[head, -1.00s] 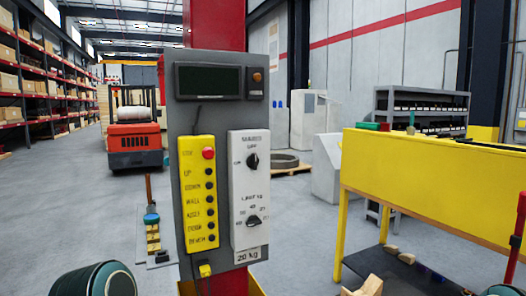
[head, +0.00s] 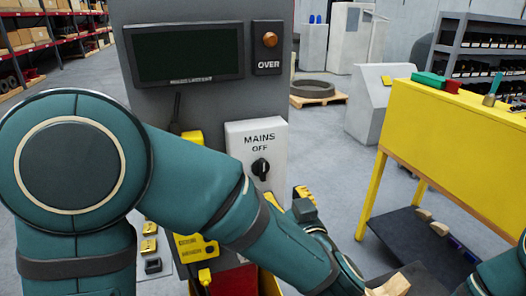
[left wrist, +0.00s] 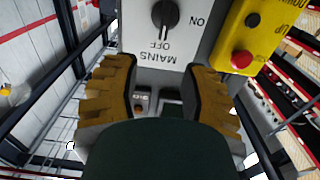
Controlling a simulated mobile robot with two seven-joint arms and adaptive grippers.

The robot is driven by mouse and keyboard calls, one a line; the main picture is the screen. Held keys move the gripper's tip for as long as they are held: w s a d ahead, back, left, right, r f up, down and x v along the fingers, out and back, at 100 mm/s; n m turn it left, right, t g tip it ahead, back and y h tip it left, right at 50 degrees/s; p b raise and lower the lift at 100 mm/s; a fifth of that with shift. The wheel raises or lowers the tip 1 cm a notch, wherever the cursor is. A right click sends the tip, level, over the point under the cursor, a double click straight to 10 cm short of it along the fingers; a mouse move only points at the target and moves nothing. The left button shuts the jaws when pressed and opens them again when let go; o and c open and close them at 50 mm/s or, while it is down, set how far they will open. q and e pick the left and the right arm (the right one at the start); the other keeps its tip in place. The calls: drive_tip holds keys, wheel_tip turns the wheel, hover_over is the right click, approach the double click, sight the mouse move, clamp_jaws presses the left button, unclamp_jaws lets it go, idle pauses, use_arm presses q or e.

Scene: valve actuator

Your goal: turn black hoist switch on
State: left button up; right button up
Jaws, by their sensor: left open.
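The black hoist switch (head: 261,168) is a round knob on a white panel (head: 245,137) marked MAINS and OFF. In the left wrist view the knob (left wrist: 165,14) appears upside down at the top edge, with its pointer towards OFF; an ON label lies to one side. My left arm crosses in front of the panel and hides its lower part. My left gripper (head: 304,193) is partly hidden behind the arm, to the right of the knob. In the left wrist view its yellow fingers (left wrist: 163,72) are apart with nothing between them, and the knob lies beyond them.
A dark display (head: 187,53) and an orange OVER lamp (head: 270,40) sit above the panel. A yellow button box (head: 192,138) stands beside it, mostly behind my arm. A yellow workbench (head: 455,135) stands at the right, with open floor between.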

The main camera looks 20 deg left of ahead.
sight(264, 165)
use_arm(q)
drive_tip(key=x, duration=0.4)
drive_tip(key=p+x, duration=0.1)
drive_tip(key=x, duration=0.8)
drive_tip(key=shift+a+r+p, duration=0.35)
drive_tip(key=shift+a+r, duration=0.05)
clamp_jaws()
